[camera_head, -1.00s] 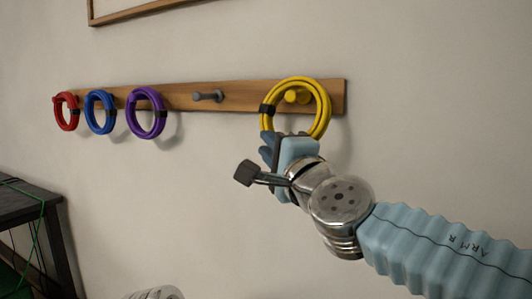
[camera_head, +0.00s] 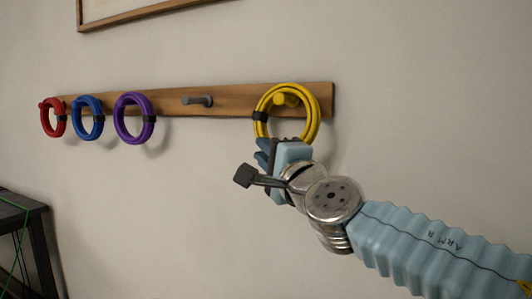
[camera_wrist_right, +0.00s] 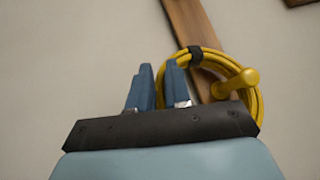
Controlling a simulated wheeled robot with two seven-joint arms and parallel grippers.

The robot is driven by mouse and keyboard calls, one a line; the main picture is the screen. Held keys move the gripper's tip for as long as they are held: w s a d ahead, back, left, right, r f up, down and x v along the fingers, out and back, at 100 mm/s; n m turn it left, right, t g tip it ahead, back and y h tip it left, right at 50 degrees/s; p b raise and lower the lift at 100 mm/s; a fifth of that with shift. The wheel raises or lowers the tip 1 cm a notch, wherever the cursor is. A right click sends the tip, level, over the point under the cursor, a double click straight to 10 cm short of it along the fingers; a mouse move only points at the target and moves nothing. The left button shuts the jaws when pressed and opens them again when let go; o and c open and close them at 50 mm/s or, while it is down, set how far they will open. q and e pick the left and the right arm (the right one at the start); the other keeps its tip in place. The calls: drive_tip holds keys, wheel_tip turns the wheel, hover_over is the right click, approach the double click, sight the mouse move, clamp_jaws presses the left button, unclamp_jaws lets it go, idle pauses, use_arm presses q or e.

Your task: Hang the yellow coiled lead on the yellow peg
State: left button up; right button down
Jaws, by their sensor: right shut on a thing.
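The yellow coiled lead (camera_head: 313,122) is a ring with a black wrap, held upright at the right end of the wooden rail. The yellow peg (camera_head: 281,99) shows inside the upper part of the ring. In the right wrist view, the peg (camera_wrist_right: 240,84) projects from the rail and its round end overlaps the right side of the coil (camera_wrist_right: 212,56). My right gripper (camera_head: 268,150) is shut on the coil's lower part, below the peg. Its blue fingers (camera_wrist_right: 158,88) also show in the wrist view. Whether the coil rests on the peg is unclear. My left gripper is out of view.
The wooden rail (camera_head: 235,98) also carries a bare grey peg (camera_head: 197,101), and purple (camera_head: 120,128), blue (camera_head: 79,127) and red (camera_head: 46,128) coils hang to its left. A dark table (camera_head: 35,225) stands at lower left. The wall below the rail is clear.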

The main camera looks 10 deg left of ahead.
drive_tip(key=c, duration=1)
unclamp_jaws()
drive_tip(key=shift+f, duration=0.1)
